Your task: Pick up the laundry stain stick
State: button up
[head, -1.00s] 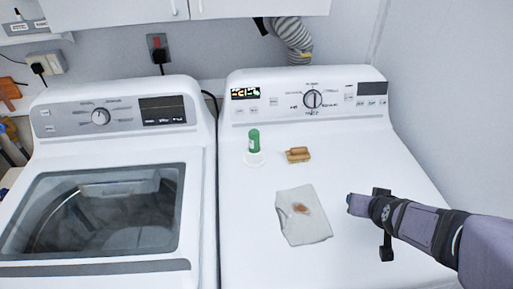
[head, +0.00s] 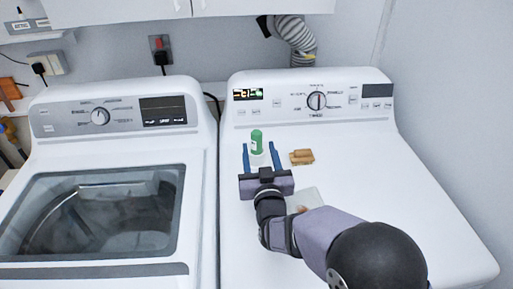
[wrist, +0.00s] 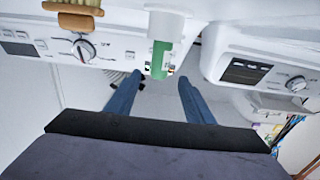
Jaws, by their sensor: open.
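The laundry stain stick (head: 257,141) is a green upright stick on a white round base, on top of the right-hand machine. It also shows in the wrist view (wrist: 160,58), appearing upside down. My gripper (head: 261,158) is open, its two blue fingers pointing towards the stick, one on either side of it in the head view. I cannot tell whether the stick is between the fingers in depth. Nothing is held.
A wooden brush (head: 302,157) lies just right of the stick and shows in the wrist view (wrist: 78,14). A stained white cloth (head: 308,197) lies partly hidden under my arm. The control panel (head: 345,101) rises behind. The machine top is clear at right.

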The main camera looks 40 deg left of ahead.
aim_at(257, 139)
jog(key=shift+p+x, duration=1.25)
jog(key=shift+x, duration=2.3)
jog(key=shift+w, duration=0.1)
jog(key=shift+c, duration=0.2)
jog(key=c, duration=1.1)
